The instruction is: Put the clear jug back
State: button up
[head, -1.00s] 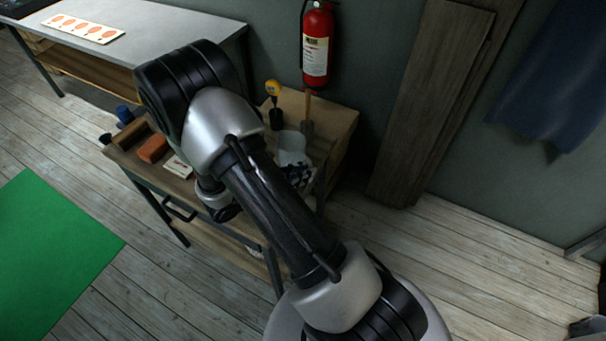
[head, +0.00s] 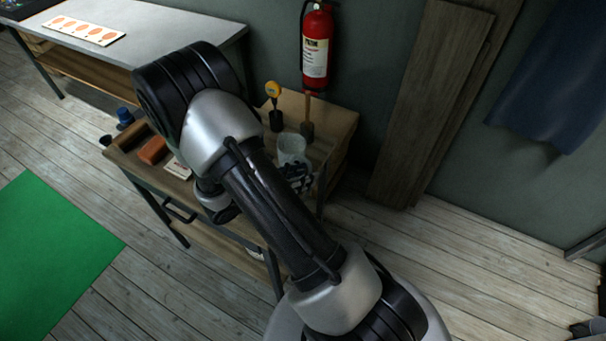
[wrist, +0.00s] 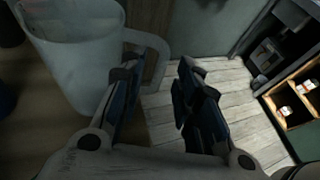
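The clear jug (head: 291,149) stands upright on the wooden top of the cart (head: 330,119), near its right end. In the wrist view the jug (wrist: 77,58) fills the upper left, and its handle (wrist: 160,62) points right toward my fingers. My gripper (wrist: 158,82) is open. The left finger is close beside the jug wall and overlaps the handle loop; the right finger is clear of the handle. I cannot tell whether the left finger touches the handle. In the head view my gripper (head: 298,180) is just in front of the jug, partly hidden by my arm.
A yellow-topped tool (head: 273,91) and a brush-like tool (head: 307,115) stand behind the jug. A fire extinguisher (head: 317,45) hangs above.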

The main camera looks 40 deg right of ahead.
jog(key=p+v, duration=0.3)
jog(key=v, duration=0.9)
jog(key=s+a+r+m+t+y, duration=0.2)
jog(key=s+a+r+m+y, duration=0.2)
jog(key=r, duration=0.7)
jog(key=s+a+r+m+t+y, duration=0.2)
jog(key=s+a+r+m+y, duration=0.2)
jog(key=s+r+m+y, duration=0.5)
notch_tip(320, 180, up, 3)
jog(key=s+m, duration=0.2)
jog(key=m, duration=0.3)
jog(key=shift+s+a+t, duration=0.3)
jog(key=shift+s+t, duration=0.05)
jog(key=shift+t, duration=0.05)
jog(key=shift+d, duration=0.1)
